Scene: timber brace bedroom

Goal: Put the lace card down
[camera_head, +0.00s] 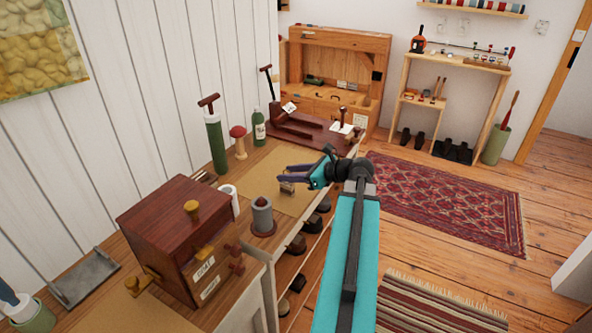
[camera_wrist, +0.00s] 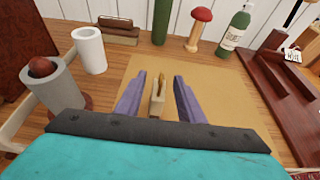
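My gripper (camera_head: 298,176) is low over the tan mat on the bench top. In the wrist view its two purple fingers (camera_wrist: 158,92) are spread apart. A small tan card-like piece, which I take to be the lace card (camera_wrist: 157,105), stands between them, with a visible gap on each side. In the head view the card (camera_head: 287,187) shows just below the fingertips, partly hidden by them. It appears to be on or very near the tan mat (camera_head: 262,186); I cannot tell whether its base touches.
A reddish wooden box (camera_head: 165,225), a grey cylinder (camera_head: 262,216) and a white cup (camera_head: 229,200) stand left of the mat. A green bottle (camera_head: 259,128), a red mushroom-shaped piece (camera_head: 238,140) and a dark wooden tray (camera_head: 310,132) stand behind. The mat around my gripper is mostly clear.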

